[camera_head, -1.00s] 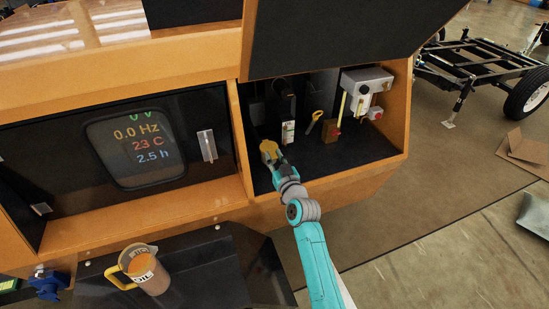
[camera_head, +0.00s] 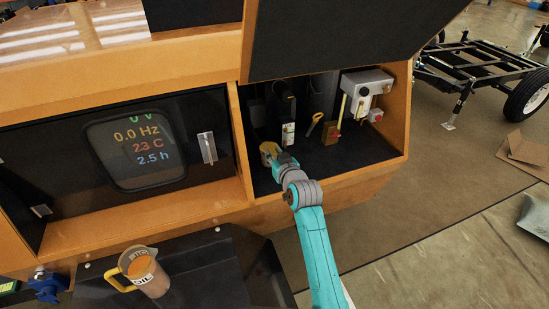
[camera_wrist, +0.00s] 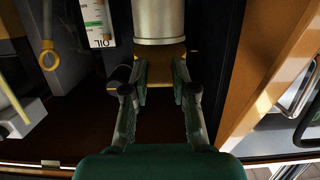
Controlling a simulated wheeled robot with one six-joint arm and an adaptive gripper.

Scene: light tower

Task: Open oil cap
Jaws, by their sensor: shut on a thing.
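The yellow oil cap (camera_head: 268,147) is at the left side of the open compartment. It also shows in the wrist view (camera_wrist: 165,52), below a silver cylinder (camera_wrist: 158,18). My gripper (camera_head: 271,156) reaches in from the front and is shut on the cap. In the wrist view my gripper's two fingers (camera_wrist: 160,72) lie on either side of the cap. The fingers and arm hide part of the cap in the head view, and I cannot tell whether it is seated or loose.
An oil gauge label (camera_wrist: 97,22), a yellow-ringed dipstick (camera_wrist: 49,55) and a grey box (camera_head: 366,84) are nearby. The orange compartment wall (camera_head: 242,150) is close on the left, with a raised dark lid (camera_head: 345,35) above. A jug (camera_head: 147,272) stands on the black surface outside.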

